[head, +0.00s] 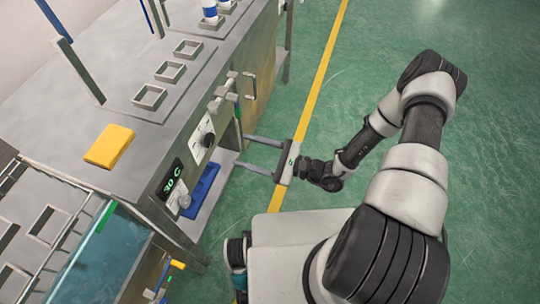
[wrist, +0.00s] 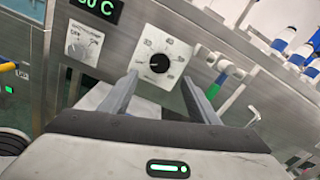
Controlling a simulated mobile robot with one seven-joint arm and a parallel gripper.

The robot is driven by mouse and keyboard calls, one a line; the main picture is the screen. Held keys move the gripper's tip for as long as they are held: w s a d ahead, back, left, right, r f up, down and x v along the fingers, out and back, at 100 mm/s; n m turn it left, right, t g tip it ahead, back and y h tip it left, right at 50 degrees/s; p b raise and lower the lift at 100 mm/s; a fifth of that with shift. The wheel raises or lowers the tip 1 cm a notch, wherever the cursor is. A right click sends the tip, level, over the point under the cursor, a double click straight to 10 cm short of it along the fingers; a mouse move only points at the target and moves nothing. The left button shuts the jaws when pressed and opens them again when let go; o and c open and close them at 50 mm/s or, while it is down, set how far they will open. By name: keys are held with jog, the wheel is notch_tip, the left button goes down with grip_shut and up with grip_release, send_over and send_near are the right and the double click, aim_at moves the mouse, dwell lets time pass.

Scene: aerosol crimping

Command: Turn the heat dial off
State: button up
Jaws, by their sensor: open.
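The heat dial, a round black knob on a white plate with numbers, shows on the steel front panel in the wrist view (wrist: 159,63) and the head view (head: 207,140). Its pointer marking is too small to read surely. My gripper (head: 241,150) is open and empty, its two fingers pointing at the panel. In the wrist view my gripper (wrist: 159,77) has its fingers on either side of the dial, but apart from it. A green display (head: 170,185) reads 30 C. A smaller pale knob (wrist: 77,48) with an OFF label sits left of the dial.
A lever with a green part (wrist: 222,80) stands out from the panel right of the dial. A blue tray (head: 200,190) lies on a low shelf under the panel. A yellow block (head: 109,146) lies on the bench top. The green floor on the right is open.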

jog(key=v, duration=0.7)
dwell(0.3)
